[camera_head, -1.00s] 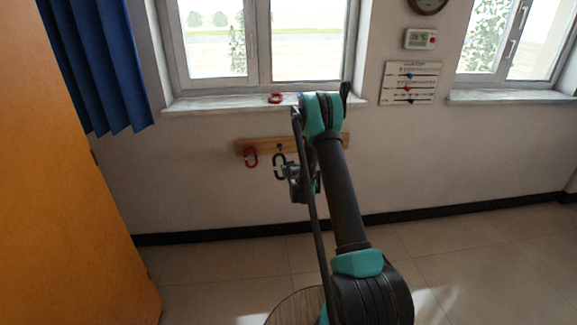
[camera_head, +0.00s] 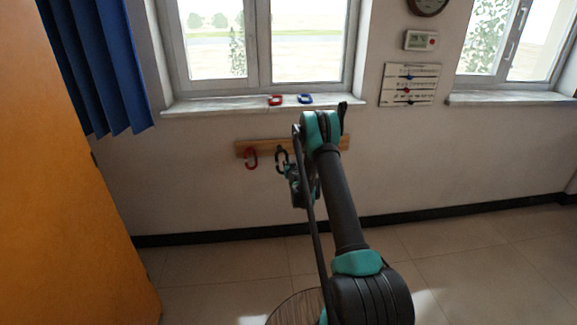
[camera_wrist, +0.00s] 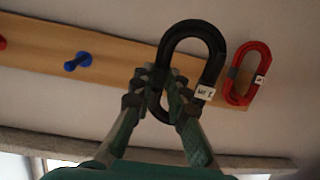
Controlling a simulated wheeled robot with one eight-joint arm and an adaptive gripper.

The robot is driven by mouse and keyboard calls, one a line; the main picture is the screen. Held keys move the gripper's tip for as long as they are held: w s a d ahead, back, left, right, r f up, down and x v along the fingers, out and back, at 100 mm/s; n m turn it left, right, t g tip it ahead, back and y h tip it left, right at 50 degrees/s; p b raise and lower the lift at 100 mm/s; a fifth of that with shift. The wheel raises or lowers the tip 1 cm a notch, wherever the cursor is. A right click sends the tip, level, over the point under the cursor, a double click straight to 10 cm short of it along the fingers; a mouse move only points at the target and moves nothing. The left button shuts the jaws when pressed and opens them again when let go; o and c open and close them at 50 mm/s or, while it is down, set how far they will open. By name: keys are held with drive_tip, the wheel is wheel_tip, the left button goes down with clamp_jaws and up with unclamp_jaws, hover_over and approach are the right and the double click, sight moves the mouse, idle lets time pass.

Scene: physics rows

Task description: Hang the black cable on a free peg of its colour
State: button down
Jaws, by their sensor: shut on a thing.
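The black cable (camera_wrist: 208,38) is a closed loop with a small white label. My gripper (camera_wrist: 163,82) is shut on its lower-left part in the wrist view. In the head view the black cable (camera_head: 281,157) is upright in front of the wooden peg board (camera_head: 243,149), its top overlapping the board. The peg behind it is hidden, so I cannot tell whether the loop is around a peg. In the wrist view a blue peg (camera_wrist: 77,62) is bare, and part of a red peg (camera_wrist: 2,43) shows at the left edge.
A red cable (camera_head: 251,158) hangs at the board's left end, close beside the black one. Another red cable (camera_head: 275,100) and a blue cable (camera_head: 305,99) lie on the window sill (camera_head: 210,105). My arm hides the board's right part.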

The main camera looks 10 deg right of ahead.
drive_tip(key=shift+r+x, duration=0.2)
drive_tip(key=shift+x, duration=1.4)
drive_tip(key=shift+r+x, duration=0.25)
drive_tip(key=shift+x, duration=1.3)
drive_tip(key=shift+w+d+f, duration=0.2)
drive_tip(key=shift+w+f, duration=0.35)
drive_tip(key=shift+w, duration=0.25)
drive_tip(key=c, duration=1.4)
unclamp_jaws()
drive_tip(key=shift+s, duration=0.1)
